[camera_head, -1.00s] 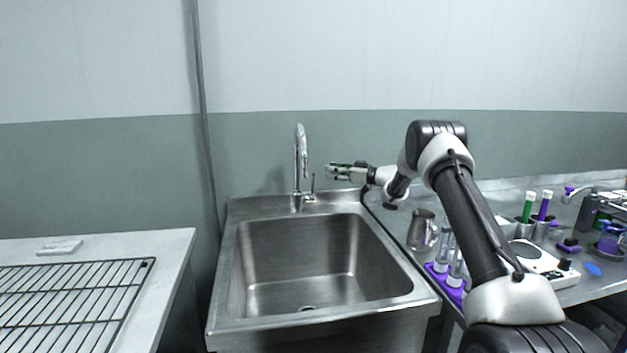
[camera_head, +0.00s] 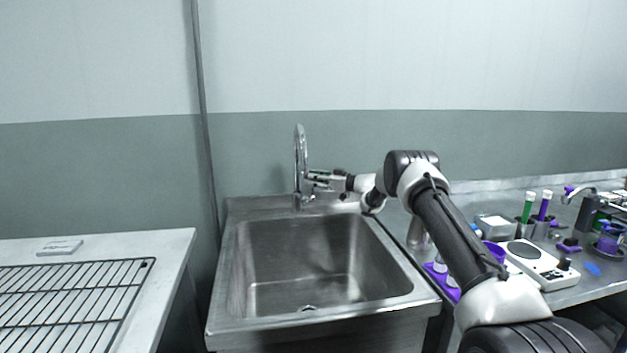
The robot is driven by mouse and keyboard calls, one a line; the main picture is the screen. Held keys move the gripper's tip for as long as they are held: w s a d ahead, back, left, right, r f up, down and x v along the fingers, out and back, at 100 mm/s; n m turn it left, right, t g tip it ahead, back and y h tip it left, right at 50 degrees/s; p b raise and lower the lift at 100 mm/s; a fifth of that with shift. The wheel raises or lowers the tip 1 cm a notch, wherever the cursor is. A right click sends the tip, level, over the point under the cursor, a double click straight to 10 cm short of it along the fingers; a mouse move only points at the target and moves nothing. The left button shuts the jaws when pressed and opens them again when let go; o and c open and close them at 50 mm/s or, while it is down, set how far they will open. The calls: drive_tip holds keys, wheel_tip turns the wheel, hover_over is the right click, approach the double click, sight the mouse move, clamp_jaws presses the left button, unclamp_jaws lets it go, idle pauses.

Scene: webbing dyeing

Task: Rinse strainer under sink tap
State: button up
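The sink (camera_head: 315,262) is a deep steel basin, empty apart from its drain (camera_head: 307,307). The tap (camera_head: 299,160) is a tall curved chrome spout at its back edge, and no running water shows. My gripper (camera_head: 311,181) is at the tap, pointing left, level with the lower part of the spout and around where the tap's side lever stands. I cannot tell whether it touches the tap or lever, or whether its fingers are open. No strainer can be made out in my gripper or in the sink.
A steel bench (camera_head: 585,285) on the right holds a white hotplate-like device (camera_head: 540,264), a purple cup-like item (camera_head: 495,251) and a green tube (camera_head: 527,208). My arm hides part of it. A white table (camera_head: 172,262) with a wire rack (camera_head: 75,300) stands left.

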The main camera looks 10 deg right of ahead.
clamp_jaws()
drive_tip(key=shift+s+n+y, duration=0.4)
drive_tip(key=shift+s+n, duration=0.2)
drive_tip(key=shift+n, duration=0.1)
unclamp_jaws()
drive_tip(key=v, duration=0.7)
drive_tip(key=shift+s, duration=0.2)
drive_tip(key=shift+d+f, duration=0.15)
